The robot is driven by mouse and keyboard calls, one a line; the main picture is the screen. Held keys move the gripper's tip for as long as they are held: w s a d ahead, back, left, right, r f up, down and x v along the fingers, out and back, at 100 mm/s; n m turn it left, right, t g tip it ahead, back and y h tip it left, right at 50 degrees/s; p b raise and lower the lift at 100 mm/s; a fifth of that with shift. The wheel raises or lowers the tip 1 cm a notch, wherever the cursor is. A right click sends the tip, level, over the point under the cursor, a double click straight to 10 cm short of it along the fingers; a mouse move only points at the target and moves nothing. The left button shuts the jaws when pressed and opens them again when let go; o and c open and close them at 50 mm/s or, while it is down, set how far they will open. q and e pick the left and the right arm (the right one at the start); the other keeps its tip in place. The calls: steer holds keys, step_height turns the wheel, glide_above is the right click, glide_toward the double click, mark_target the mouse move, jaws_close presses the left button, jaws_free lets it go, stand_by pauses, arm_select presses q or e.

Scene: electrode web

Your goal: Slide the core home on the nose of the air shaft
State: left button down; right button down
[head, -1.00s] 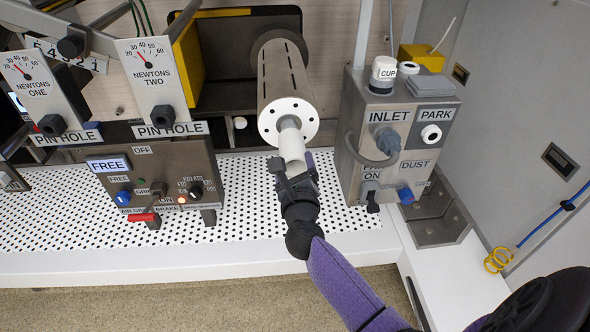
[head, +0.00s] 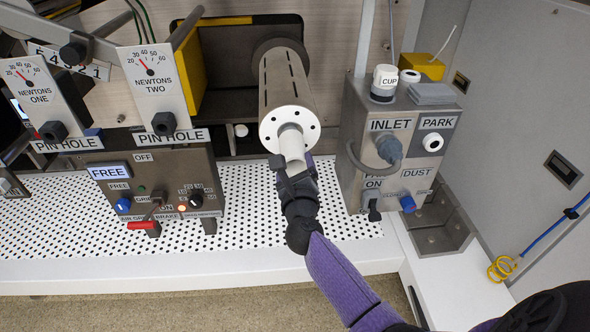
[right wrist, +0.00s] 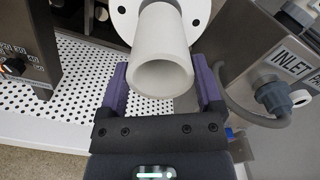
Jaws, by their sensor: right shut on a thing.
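The core is a short white tube (head: 292,148) held upright-on to the shaft, in line with the nose. The air shaft (head: 287,85) is a grey slotted cylinder with a round white end face pierced by several holes. A bit of grey nose (head: 289,128) shows between that face and the core; the rest is hidden. My right gripper (head: 293,176) is shut on the core from below. In the right wrist view, the core's open near end (right wrist: 163,78) sits between my purple fingers (right wrist: 160,95). My left gripper is not in view.
The grey INLET box (head: 385,150) stands close to the right of my right gripper. The control box (head: 150,190) with knobs and a red lever stands to the left. White perforated table (head: 250,230) lies clear between them. A blue hose (head: 545,230) hangs at the right.

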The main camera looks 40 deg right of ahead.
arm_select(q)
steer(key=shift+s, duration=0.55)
arm_select(e)
steer(key=shift+w+d, duration=0.35)
steer(key=shift+w, duration=0.25)
arm_select(q)
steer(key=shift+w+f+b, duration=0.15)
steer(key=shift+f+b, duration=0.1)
steer(key=shift+b, duration=0.1)
arm_select(e)
steer(key=shift+w+d, duration=0.3)
steer(key=shift+w, duration=0.1)
jaws_free()
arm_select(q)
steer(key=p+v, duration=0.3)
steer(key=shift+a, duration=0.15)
arm_select(e)
steer(key=v, duration=1)
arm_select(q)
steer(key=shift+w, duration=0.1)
arm_select(e)
steer(key=shift+w, duration=0.1)
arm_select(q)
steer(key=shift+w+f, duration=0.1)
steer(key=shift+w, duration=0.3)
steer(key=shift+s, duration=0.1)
arm_select(e)
steer(key=shift+f, duration=0.1)
